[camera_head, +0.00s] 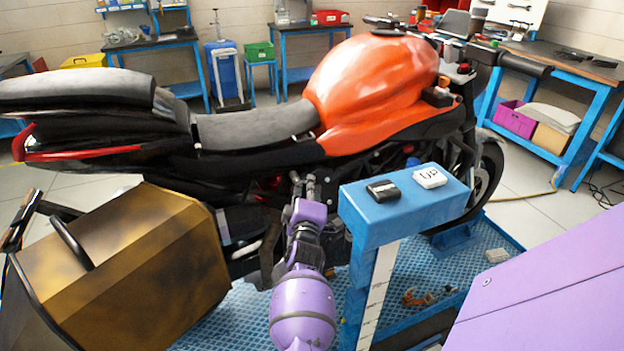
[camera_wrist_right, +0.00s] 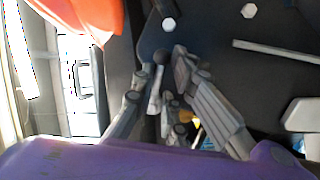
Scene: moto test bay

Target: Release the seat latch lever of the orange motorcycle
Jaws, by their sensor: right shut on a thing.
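The orange motorcycle (camera_head: 370,75) stands side-on on a blue platform, its tank and dark seat (camera_head: 255,125) in clear view. My right gripper (camera_head: 303,183) reaches up to its side, below the front end of the seat. In the right wrist view the two grey fingers (camera_wrist_right: 163,78) are closed around a small grey lever with a round end (camera_wrist_right: 157,88), which I take to be the seat latch lever. In the head view the gripper hides the lever. My left gripper is not in view.
A gold side case (camera_head: 175,260) juts out left of my right arm. A blue stand (camera_head: 375,215) with a black block and a white "UP" block is close on the right. The blue platform (camera_head: 480,255) lies below. Workbenches line the back.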

